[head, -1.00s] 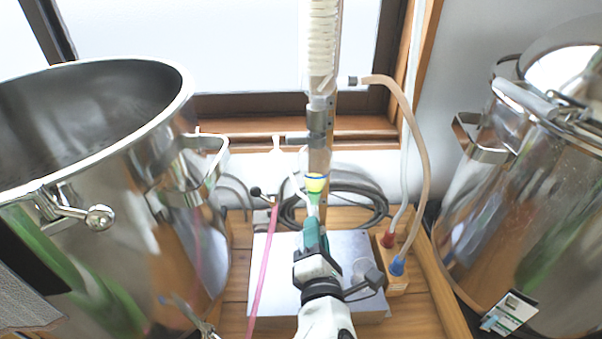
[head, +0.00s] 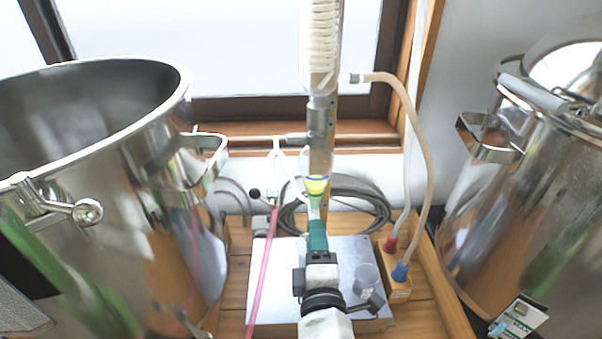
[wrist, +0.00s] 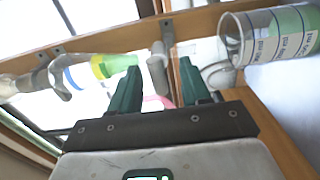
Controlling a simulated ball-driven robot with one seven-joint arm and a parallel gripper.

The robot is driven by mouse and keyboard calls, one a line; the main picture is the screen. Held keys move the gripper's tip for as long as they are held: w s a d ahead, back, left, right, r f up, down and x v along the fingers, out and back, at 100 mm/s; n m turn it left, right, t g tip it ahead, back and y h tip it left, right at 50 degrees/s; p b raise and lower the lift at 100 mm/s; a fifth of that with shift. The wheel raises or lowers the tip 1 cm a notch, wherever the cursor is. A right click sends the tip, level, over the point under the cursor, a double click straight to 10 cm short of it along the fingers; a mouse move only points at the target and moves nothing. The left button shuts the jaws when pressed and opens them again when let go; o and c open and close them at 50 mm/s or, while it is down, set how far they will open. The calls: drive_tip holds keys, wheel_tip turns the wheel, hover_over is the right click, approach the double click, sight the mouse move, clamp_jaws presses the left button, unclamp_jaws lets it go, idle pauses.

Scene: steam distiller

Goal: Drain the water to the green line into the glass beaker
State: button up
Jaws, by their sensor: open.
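The glass separating vessel (head: 317,163) hangs upright in the middle of the head view, with a yellow band and green just below it. In the wrist view, the vessel's yellow-green part (wrist: 105,66) lies left of my fingers. My gripper (head: 318,230) is open, its green fingers just below the vessel in the head view. In the wrist view, a small grey cylindrical part (wrist: 158,72) shows between the open fingertips; contact cannot be told.
A large steel pot (head: 130,220) stands close on the left, another (head: 510,200) on the right. Two hoses meet a wooden block (head: 398,285) on the right. Coiled cable lies behind.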

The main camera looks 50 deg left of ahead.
drive_tip(key=p+v, duration=0.3)
drive_tip(key=v, duration=0.5)
drive_tip(key=shift+p, duration=0.4)
drive_tip(key=shift+s+r, duration=0.1)
drive_tip(key=w+d+f+m+g+h, duration=0.15)
drive_tip(key=d+f+m+h, duration=0.3)
drive_tip(key=d, duration=0.55)
drive_tip(key=w+d+f+m+h, duration=0.2)
drive_tip(key=d+f+m+h, duration=0.15)
drive_tip(key=d+m, duration=0.45)
drive_tip(key=w+d+f+m+h, duration=0.2)
drive_tip(key=d+f+m+h, duration=0.2)
drive_tip(key=d, duration=0.8)
drive_tip(key=s+d+f+m+g+h, duration=0.1)
drive_tip(key=s+d+m+g, duration=0.3)
drive_tip(key=s+d, duration=0.5)
drive_tip(key=s+d+f+m+g+h, duration=0.1)
drive_tip(key=s+d+f+m+g, duration=0.3)
drive_tip(key=s+d+m, duration=0.4)
drive_tip(key=s+d+g, duration=0.1)
drive_tip(key=s+d, duration=0.1)
drive_tip(key=s, duration=0.2)
